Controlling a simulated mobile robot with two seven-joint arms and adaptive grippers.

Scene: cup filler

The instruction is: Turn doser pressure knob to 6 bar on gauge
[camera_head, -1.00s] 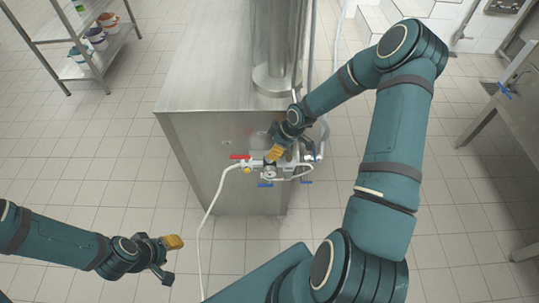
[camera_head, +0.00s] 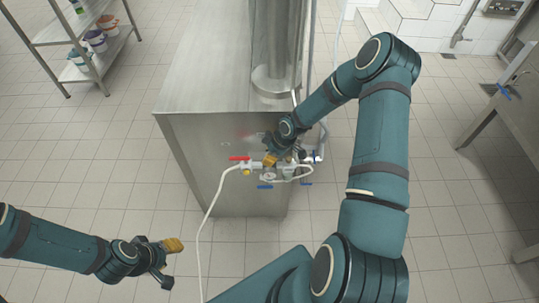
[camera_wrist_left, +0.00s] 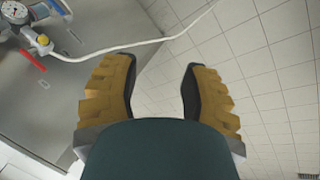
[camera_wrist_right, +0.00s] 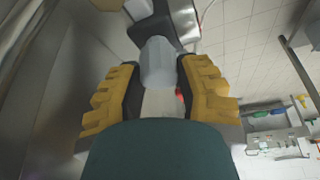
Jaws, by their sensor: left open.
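My right gripper (camera_head: 270,159) is at the valve assembly on the front of the steel cabinet, from above. In the right wrist view its fingers (camera_wrist_right: 160,85) stand on either side of a grey, see-through cylinder (camera_wrist_right: 158,62); I cannot tell whether they touch it. Which part is the pressure knob is not clear. The round white gauge (camera_head: 268,177) sits just below this gripper. It also shows at the corner of the left wrist view (camera_wrist_left: 14,12), its reading too small to make out. My left gripper (camera_head: 166,262) is open and empty, away from the cabinet.
A red lever (camera_head: 239,157) and a blue lever (camera_head: 265,187) stick out of the assembly. A white hose (camera_head: 207,212) hangs to the floor between the cabinet (camera_head: 205,165) and my left gripper. A shelf (camera_head: 105,50) with tubs stands at the back left.

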